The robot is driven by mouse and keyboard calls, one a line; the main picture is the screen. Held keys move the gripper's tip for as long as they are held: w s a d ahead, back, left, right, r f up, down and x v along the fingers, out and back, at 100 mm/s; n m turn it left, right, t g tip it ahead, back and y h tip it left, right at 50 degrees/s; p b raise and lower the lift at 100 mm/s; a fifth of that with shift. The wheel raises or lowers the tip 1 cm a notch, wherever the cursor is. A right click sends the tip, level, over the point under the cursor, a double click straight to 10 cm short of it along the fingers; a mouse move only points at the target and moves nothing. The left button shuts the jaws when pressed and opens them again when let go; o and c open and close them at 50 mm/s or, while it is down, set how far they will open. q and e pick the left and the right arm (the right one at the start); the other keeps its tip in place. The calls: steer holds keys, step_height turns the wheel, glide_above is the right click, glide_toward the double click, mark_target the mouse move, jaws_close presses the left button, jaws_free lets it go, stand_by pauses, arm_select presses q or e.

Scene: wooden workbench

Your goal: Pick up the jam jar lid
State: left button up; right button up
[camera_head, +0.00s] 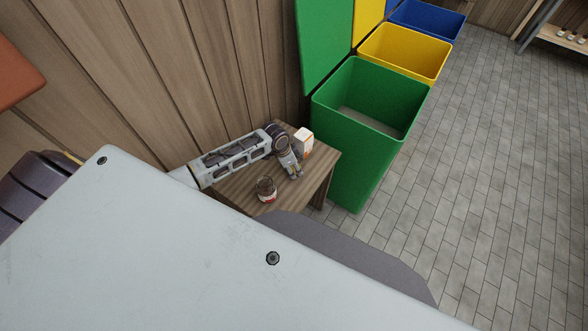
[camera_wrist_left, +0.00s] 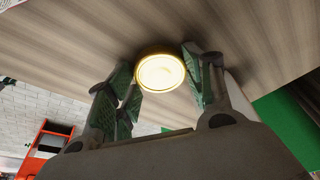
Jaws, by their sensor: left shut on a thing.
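The jam jar lid (camera_wrist_left: 161,72) is a small round disc with a gold rim and a bright pale face. It shows in the left wrist view, between the two fingertips of my left gripper (camera_wrist_left: 164,74), which is shut on it. In the head view my left gripper (camera_head: 294,173) is low over the small wooden workbench, and the lid cannot be made out there. A glass jar (camera_head: 266,189) with a red and white label stands on the bench, to the left of the gripper and nearer the front. My right gripper is not in view.
A white and orange carton (camera_head: 305,141) stands on the workbench (camera_head: 240,186) just behind my left gripper. A green bin (camera_head: 345,150) stands close to the bench's right side, with yellow (camera_head: 405,52) and blue (camera_head: 430,18) bins beyond. A wooden wall is behind. The tiled floor at right is clear.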

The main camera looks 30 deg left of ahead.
mark_target(293, 169)
arm_select(q)
step_height(293, 169, up, 10)
stand_by(0.9)
stand_by(0.7)
